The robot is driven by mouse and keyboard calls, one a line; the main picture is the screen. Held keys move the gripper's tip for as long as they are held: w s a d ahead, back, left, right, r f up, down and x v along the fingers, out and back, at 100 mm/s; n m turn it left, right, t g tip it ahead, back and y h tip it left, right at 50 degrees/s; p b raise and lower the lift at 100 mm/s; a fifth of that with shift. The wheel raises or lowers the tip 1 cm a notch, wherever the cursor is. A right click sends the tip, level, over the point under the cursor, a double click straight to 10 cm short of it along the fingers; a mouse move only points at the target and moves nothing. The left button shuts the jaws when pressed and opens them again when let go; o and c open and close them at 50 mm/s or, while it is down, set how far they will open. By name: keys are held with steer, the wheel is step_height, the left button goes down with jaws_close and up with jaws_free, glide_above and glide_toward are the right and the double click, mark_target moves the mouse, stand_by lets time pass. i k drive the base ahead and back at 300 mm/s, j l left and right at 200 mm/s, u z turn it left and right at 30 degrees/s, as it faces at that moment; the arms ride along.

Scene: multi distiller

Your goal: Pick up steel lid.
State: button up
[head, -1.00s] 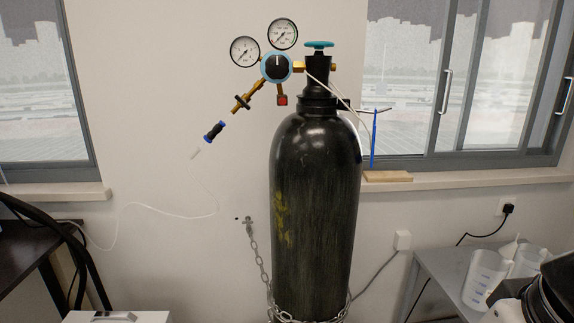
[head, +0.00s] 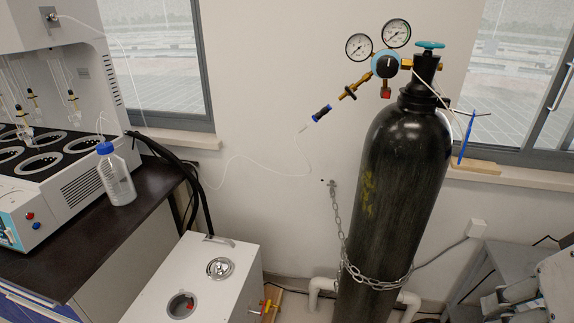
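The steel lid (head: 220,268) is a small shiny round disc with a raised middle. It lies on top of a white box-shaped unit (head: 170,270) at the lower left of centre. Nearer on the same top is a round opening (head: 181,305) with a metal rim and something red inside. Grey and dark jointed parts at the lower right edge look like my arm and gripper (head: 508,293). They are far to the right of the lid and not touching it. Whether the fingers are open or shut cannot be made out.
A tall black gas cylinder (head: 395,190), chained to the wall, stands right of the white unit. At left, a dark bench (head: 110,245) holds a distiller (head: 75,190) and a blue-capped bottle (head: 116,178). Black hoses (head: 190,180) hang behind the unit. A grey cart (head: 470,280) stands at right.

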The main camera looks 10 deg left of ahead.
mark_target(219, 268)
steer(key=u, duration=1.15)
